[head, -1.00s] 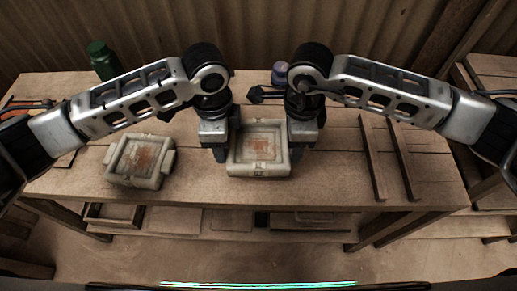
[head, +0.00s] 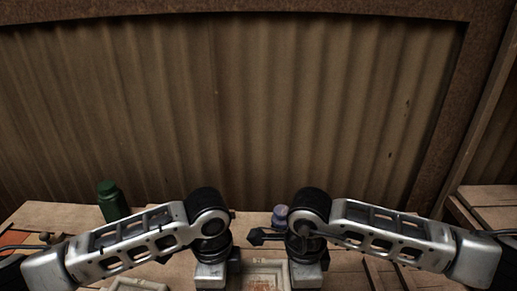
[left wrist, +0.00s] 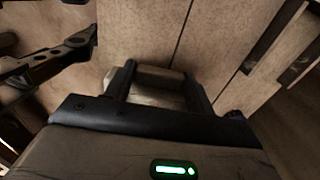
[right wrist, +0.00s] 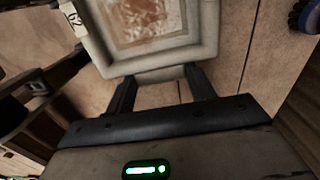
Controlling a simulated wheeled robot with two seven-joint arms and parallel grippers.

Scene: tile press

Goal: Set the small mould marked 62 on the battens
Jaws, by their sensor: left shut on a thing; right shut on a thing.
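The pale mould (head: 265,264) between my two arms shows only its far part at the bottom edge of the head view; no number on it is legible there. My left gripper (left wrist: 158,80) is shut on a pale lug of it in the left wrist view. My right gripper (right wrist: 160,80) is shut on the opposite lug; the right wrist view shows the mould's rim and rust-stained recess, with a pale marked patch at upper left. The battens (head: 373,272) lie to the right, partly hidden by my right arm and cut off below.
Another pale mould (head: 135,284) barely shows at the bottom left, under my left arm. A corrugated wall (head: 240,110) closes off the back.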

